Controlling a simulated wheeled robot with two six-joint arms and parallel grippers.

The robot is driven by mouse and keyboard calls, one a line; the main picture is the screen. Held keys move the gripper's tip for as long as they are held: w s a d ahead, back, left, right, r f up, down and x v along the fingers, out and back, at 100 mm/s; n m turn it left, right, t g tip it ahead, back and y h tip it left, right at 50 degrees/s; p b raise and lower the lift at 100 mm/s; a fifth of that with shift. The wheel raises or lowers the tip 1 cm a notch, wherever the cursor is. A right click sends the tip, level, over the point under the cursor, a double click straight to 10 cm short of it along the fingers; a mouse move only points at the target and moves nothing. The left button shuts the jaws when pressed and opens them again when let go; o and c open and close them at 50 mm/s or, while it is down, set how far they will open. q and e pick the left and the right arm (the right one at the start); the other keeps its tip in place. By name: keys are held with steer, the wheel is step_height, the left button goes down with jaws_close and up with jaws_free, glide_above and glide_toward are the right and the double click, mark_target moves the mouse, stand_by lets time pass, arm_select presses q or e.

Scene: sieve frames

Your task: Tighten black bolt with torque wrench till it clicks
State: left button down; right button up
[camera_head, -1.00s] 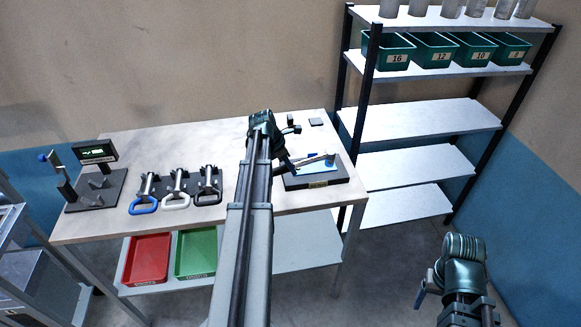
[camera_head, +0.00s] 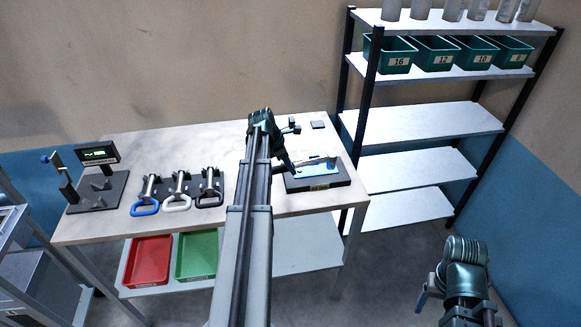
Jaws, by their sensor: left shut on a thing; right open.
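My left gripper (camera_head: 288,165) is at the fixture on the right part of the table, at the end of the arm that rises through the middle of the view. It is shut on a slim grey bar (camera_head: 311,161), which looks like the torque wrench and reaches right over the fixture. The fixture is a dark base plate (camera_head: 335,181) with a blue part (camera_head: 316,171) on top. The black bolt cannot be made out; the wrench or gripper may hide it. My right gripper (camera_head: 422,297) is open and empty at the lower right, away from the table.
Three tools with blue (camera_head: 145,208), white (camera_head: 176,205) and black (camera_head: 209,201) handles sit in a rack. A stand with a lit display (camera_head: 98,152) is at the left. Red (camera_head: 148,262) and green (camera_head: 197,255) trays lie below. A shelf (camera_head: 420,122) stands right.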

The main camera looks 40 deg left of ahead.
arm_select(q)
steer(key=shift+w+a, duration=0.2)
steer(key=shift+a, duration=0.15)
steer(key=shift+d, duration=0.1)
steer(key=shift+s+d+n, duration=0.3)
steer(key=shift+s+d, duration=0.1)
steer(key=shift+d, duration=0.2)
steer(key=shift+s+d+n, duration=0.35)
steer(key=shift+d+n, duration=0.05)
steer(key=shift+d, duration=0.2)
steer(key=shift+d+y, duration=0.1)
steer(key=shift+y, duration=0.2)
steer(key=shift+s+d+n, duration=0.25)
steer(key=shift+d+n, duration=0.35)
